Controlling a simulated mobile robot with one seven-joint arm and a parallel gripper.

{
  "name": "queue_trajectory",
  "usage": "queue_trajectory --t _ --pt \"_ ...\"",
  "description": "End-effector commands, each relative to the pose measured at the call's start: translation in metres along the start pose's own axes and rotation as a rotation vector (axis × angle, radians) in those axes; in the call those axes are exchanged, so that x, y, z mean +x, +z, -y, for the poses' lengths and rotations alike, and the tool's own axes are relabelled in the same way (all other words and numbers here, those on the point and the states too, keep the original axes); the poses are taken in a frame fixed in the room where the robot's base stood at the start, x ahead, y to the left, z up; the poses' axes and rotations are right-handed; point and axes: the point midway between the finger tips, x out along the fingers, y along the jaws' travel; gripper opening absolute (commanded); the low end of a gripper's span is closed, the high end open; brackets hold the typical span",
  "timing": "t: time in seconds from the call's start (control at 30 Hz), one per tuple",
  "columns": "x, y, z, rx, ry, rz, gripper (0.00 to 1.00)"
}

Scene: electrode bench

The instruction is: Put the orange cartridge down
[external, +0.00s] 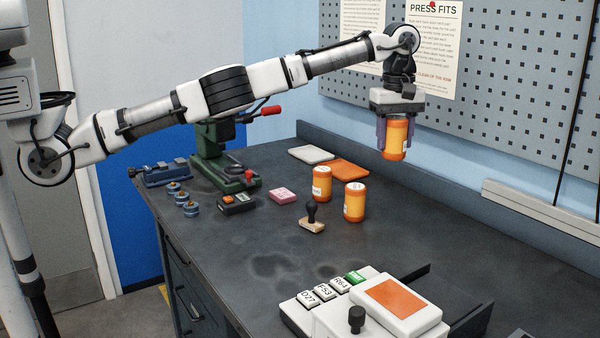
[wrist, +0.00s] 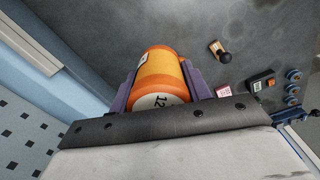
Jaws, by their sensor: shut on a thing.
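The orange cartridge (external: 396,139) is a short cylinder with a pale label, held in the air above the back of the dark bench. My gripper (external: 395,134) points down with its purple fingers shut on the cartridge's sides. The wrist view also shows the cartridge (wrist: 160,75) between the two fingers, with part of a number on its label. Nothing touches the cartridge from below. Two similar orange cartridges stand upright on the bench, one (external: 322,184) further left and one (external: 355,203) nearer the front.
A wooden-based stamp (external: 312,222) and a pink block (external: 283,195) lie near the standing cartridges. A green press (external: 222,170) stands at the back left. A white keyed device (external: 395,303) is at the front. The bench (external: 420,220) is clear to the right, below the pegboard wall (external: 500,100).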

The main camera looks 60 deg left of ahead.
Motion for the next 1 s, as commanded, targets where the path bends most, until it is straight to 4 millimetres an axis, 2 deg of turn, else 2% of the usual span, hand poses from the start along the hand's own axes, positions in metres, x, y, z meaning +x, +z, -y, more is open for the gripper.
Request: queue_trajectory --t 0.17,0.8,1.0 --pt "0.024 0.002 0.000 -0.026 0.000 0.000 0.19" --pt "0.141 0.000 0.000 -0.022 -0.001 -0.002 0.19" --pt "0.158 0.001 0.000 -0.024 0.000 -0.001 0.19"
